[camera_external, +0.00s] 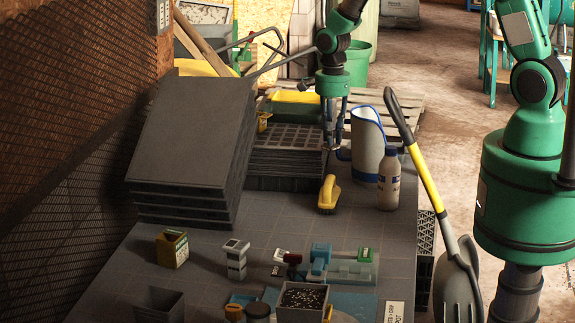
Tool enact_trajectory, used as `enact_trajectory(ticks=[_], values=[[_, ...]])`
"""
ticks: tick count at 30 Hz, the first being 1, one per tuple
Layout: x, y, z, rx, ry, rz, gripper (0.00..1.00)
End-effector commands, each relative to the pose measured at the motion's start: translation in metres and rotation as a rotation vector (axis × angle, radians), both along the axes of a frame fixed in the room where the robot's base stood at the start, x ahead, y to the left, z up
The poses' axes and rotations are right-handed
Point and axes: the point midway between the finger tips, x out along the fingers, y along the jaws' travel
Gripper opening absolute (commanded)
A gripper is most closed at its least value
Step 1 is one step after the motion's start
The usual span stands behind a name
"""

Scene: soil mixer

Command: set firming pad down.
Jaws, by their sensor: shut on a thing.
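I cannot tell whether the held thing touches the table (210,285).
Stacked black trays (285,140), a white blue-rimmed container (367,150) and a bottle (389,180) surround the gripper. A yellow-handled brush-like tool (328,193) lies in front. Bare table shows left of the brush-like tool.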

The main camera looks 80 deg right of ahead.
Motion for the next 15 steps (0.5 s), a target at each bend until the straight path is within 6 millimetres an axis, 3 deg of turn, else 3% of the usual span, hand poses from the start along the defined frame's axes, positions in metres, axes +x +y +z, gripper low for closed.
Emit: enact_trajectory(ticks=[3, 15], values=[[-0.002, 0.043, -0.017, 0.001, 0.001, 0.082, 0.00], [-0.033, 0.169, -0.065, 0.001, 0.000, 0.345, 0.00]])
